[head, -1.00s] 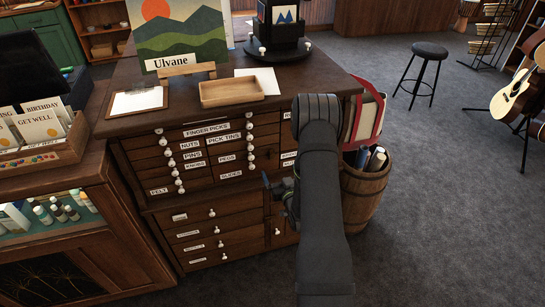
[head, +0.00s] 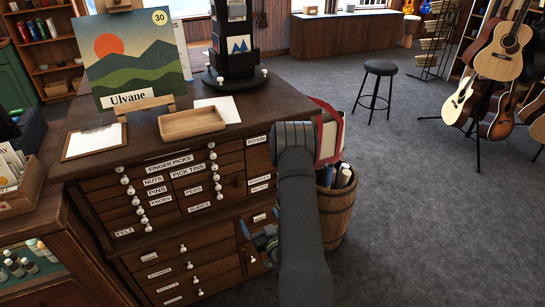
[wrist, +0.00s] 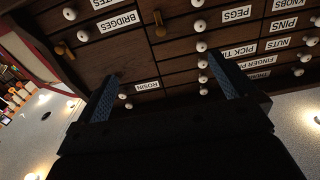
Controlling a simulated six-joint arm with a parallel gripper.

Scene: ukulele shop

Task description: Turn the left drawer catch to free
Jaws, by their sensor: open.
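Two small brass-coloured catches show on the cabinet front in the wrist view. One catch (wrist: 160,24) is near the top middle, between the drawer columns. The other catch (wrist: 62,48) is further left, near the bridges label. I cannot tell for sure which one the task calls left, as this view seems turned over. My gripper (wrist: 165,75) is open and empty, its two blue fingers apart below the drawer fronts in the picture, touching neither catch. In the head view my gripper (head: 262,238) is by the lower right part of the cabinet, and my arm hides part of that front.
The dark wooden cabinet (head: 160,259) has several labelled drawers with white knobs. On top are a wooden tray (head: 192,123), a clipboard (head: 94,142) and a painting (head: 131,58). A barrel (head: 335,212) stands right of my arm. The carpet (head: 430,220) further right is clear.

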